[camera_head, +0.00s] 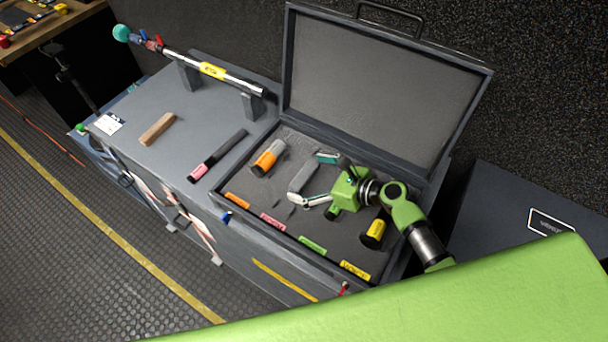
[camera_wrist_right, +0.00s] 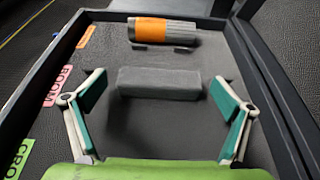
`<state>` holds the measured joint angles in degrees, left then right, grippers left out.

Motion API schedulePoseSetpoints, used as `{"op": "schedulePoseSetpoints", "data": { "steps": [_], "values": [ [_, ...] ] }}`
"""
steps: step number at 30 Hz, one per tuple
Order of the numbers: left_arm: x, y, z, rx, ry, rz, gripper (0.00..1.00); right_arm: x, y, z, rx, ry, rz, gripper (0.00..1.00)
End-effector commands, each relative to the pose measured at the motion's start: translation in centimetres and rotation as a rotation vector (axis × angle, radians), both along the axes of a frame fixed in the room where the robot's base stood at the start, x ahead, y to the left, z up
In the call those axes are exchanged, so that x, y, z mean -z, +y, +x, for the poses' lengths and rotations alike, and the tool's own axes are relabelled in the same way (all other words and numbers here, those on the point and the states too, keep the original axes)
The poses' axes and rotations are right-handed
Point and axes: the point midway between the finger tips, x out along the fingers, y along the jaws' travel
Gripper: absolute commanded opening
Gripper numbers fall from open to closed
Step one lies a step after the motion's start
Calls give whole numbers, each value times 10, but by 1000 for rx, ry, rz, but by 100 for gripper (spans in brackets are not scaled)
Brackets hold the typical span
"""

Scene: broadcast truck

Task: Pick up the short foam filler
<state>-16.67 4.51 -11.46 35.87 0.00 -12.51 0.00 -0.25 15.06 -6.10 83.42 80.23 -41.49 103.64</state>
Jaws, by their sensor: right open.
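The short foam filler is a plain grey block (camera_head: 302,177) lying inside the open case. In the right wrist view the grey block (camera_wrist_right: 159,83) lies crosswise just beyond and between the fingers. My right gripper (camera_head: 311,179) is open over the case, with one finger towards each end of the block. In the right wrist view my right gripper (camera_wrist_right: 158,100) has its teal pads wide apart with nothing between them. I cannot tell its exact height above the block. My left gripper is not in view.
The case (camera_head: 292,245) has a raised lid (camera_head: 385,90) behind. Inside are an orange-banded grey cylinder (camera_head: 268,158), also in the wrist view (camera_wrist_right: 165,30), and a yellow-banded one (camera_head: 374,233). A pink-ended dark bar (camera_head: 218,155), wooden block (camera_head: 157,128) and pole (camera_head: 213,71) are on the bench.

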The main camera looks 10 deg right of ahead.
Motion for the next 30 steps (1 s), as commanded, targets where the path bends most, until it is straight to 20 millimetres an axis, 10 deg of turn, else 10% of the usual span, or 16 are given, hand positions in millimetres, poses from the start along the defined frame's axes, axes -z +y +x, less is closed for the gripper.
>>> {"op": "schedulePoseSetpoints", "data": {
  "steps": [9,14,30],
  "values": [
    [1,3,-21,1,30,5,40,3,5,4,0,1,-1,96],
    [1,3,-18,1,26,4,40,3,4,4,0,1,-1,68],
    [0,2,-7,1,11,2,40,-5,4,4,-2,0,-2,68]
  ]
}}
